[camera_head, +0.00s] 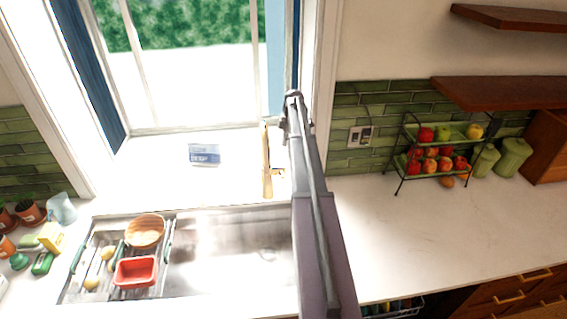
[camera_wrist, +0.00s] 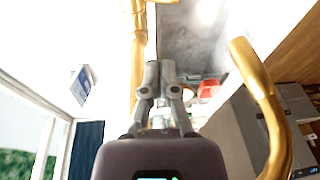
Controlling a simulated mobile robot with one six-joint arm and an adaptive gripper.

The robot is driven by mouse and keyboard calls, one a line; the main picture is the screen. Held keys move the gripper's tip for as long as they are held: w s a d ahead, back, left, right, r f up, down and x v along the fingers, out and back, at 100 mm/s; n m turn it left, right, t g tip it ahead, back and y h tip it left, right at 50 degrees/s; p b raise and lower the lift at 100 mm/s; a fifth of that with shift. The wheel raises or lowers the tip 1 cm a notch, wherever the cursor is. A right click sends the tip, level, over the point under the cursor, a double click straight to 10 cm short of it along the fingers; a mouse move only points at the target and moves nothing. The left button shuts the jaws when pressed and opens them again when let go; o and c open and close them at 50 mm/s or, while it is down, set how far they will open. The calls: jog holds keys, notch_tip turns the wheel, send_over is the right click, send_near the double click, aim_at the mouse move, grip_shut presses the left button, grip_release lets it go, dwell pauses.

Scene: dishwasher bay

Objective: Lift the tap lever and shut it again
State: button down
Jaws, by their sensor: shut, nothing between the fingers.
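The brass tap (camera_head: 266,165) stands on the white counter behind the sink, next to my arm in the head view. A small brass part (camera_head: 279,171) sticks out to the right near its base; I cannot tell for sure that it is the lever. In the wrist view a straight brass post (camera_wrist: 138,70) rises just left of my gripper (camera_wrist: 160,68), and a curved brass spout (camera_wrist: 265,105) is to the right. My gripper is shut and empty, its fingers close beside the post; contact cannot be told. In the head view my gripper is not clearly visible.
The steel sink (camera_head: 230,250) has a drying rack (camera_head: 105,265) with a wooden bowl (camera_head: 145,231) and a red dish (camera_head: 136,271) at left. A blue-white card (camera_head: 204,154) stands by the window. A fruit stand (camera_head: 404,160) is at right. The right counter (camera_head: 430,230) is mostly clear.

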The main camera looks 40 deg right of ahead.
jog(key=shift+f, duration=0.15)
jog(key=b, duration=1)
send_over(282, 174)
jog(key=w, duration=0.1)
notch_tip(282, 174, down, 10)
jog(key=shift+w+d+r, duration=0.1)
jog(key=shift+w+r, duration=0.05)
jog(key=shift+r, duration=0.05)
jog(key=shift+s+d+f+b, duration=0.1)
jog(key=shift+s+f+b, duration=0.2)
jog(key=shift+f+b, duration=0.65)
jog(key=shift+s+f+b, duration=0.3)
jog(key=shift+f+b, duration=0.5)
jog(key=shift+f, duration=0.1)
